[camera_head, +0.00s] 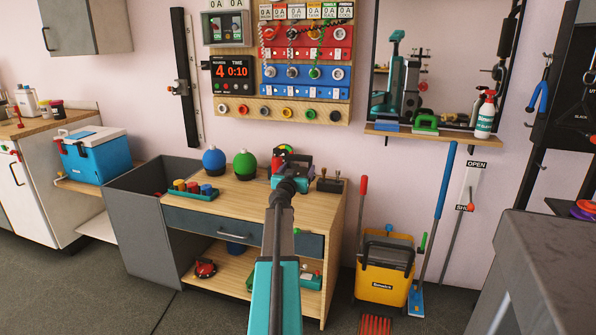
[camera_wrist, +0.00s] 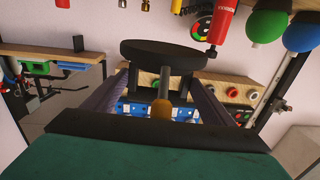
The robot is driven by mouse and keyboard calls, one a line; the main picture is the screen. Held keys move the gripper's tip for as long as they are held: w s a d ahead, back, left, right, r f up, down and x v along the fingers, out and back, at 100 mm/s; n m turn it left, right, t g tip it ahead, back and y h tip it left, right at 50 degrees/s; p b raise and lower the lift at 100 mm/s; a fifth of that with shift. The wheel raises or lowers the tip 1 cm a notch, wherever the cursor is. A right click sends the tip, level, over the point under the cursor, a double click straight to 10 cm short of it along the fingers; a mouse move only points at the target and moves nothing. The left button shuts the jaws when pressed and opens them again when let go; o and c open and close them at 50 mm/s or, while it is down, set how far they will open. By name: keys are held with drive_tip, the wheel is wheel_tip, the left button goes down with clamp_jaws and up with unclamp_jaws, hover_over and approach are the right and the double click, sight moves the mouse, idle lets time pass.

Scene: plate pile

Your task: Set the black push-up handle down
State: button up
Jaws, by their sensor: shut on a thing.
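My gripper (camera_wrist: 165,92) is shut on the black push-up handle (camera_wrist: 163,56) in the wrist view. Its round black disc shows beyond the fingers, and a short tan-brown part lies between them. In the head view my gripper (camera_head: 298,170) is above the right part of the wooden workbench top (camera_head: 232,200), at the end of my teal arm. The held handle is too small and hidden there to make out, so I cannot tell whether it touches the bench.
Blue (camera_head: 214,163) and green (camera_head: 245,166) round-topped objects and a teal tray (camera_head: 193,192) of coloured pieces stand on the bench. Small dark items (camera_head: 330,184) are at its right end. A panel of coloured knobs (camera_head: 306,60) hangs behind. The bench's front middle is clear.

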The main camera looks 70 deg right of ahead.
drive_tip(key=shift+r, duration=0.1)
drive_tip(key=w+a+f+n+t+y, duration=0.2)
drive_tip(key=w+a+n+t+y, duration=0.4)
drive_tip(key=w+a, duration=0.95)
drive_tip(key=w+a+f+n+t+y, duration=0.1)
drive_tip(key=w+a+n+t+y, duration=0.4)
drive_tip(key=w+a, duration=1.1)
drive_tip(key=w+a+f+n+t+y, duration=0.1)
drive_tip(key=w+a+n+y, duration=0.25)
drive_tip(key=a, duration=0.85)
drive_tip(key=w+a+n+t+y, duration=0.25)
drive_tip(key=a+y, duration=0.25)
drive_tip(key=a, duration=0.7)
drive_tip(key=w+a+f+n+y, duration=0.1)
drive_tip(key=w+a+n+y, duration=0.3)
drive_tip(key=a, duration=0.7)
drive_tip(key=s+a+r+n+g+y+p, duration=0.1)
drive_tip(key=s+a+n+g+y+p, duration=0.1)
drive_tip(key=a, duration=0.5)
drive_tip(key=s+a+r+n+g+y+p, duration=0.2)
drive_tip(key=s+a+y+p, duration=0.2)
drive_tip(key=a+p, duration=0.3)
drive_tip(key=s+a+r+n+g+y+p, duration=0.2)
drive_tip(key=a+p, duration=0.3)
drive_tip(key=a, duration=0.4)
drive_tip(key=shift+s+r+n+y, duration=0.15)
drive_tip(key=shift+s+n+y, duration=0.15)
drive_tip(key=shift+s+y, duration=0.2)
